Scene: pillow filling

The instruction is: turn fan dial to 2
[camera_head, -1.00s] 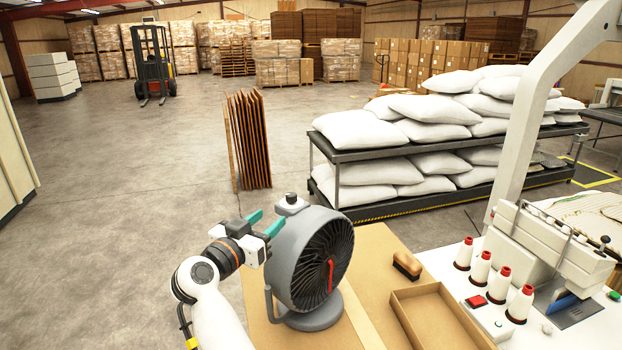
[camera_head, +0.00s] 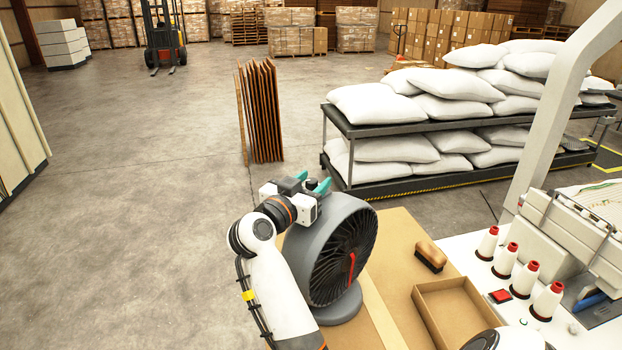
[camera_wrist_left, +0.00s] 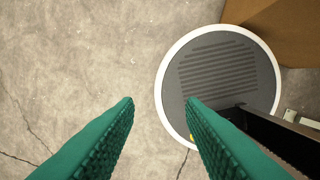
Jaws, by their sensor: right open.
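The grey desk fan (camera_head: 322,262) stands on the brown table top, with a dark round grille and a red strip on its front. Its small dial (camera_head: 312,184) sits on top of the housing and is partly hidden. My right gripper (camera_head: 313,182) is at the top of the fan, its green fingers apart on either side of the dial. I cannot tell whether they touch it, and the dial's marks are too small to read. My left gripper (camera_wrist_left: 160,101) is open and empty in the left wrist view, with concrete floor beneath.
A wooden brush (camera_head: 430,255) and a shallow cardboard tray (camera_head: 424,312) lie right of the fan. White thread cones (camera_head: 521,277) stand further right. Brown boards (camera_head: 260,112) and a rack of pillows (camera_head: 360,185) stand behind. A round grey, white-rimmed thing (camera_wrist_left: 220,75) is below my left gripper.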

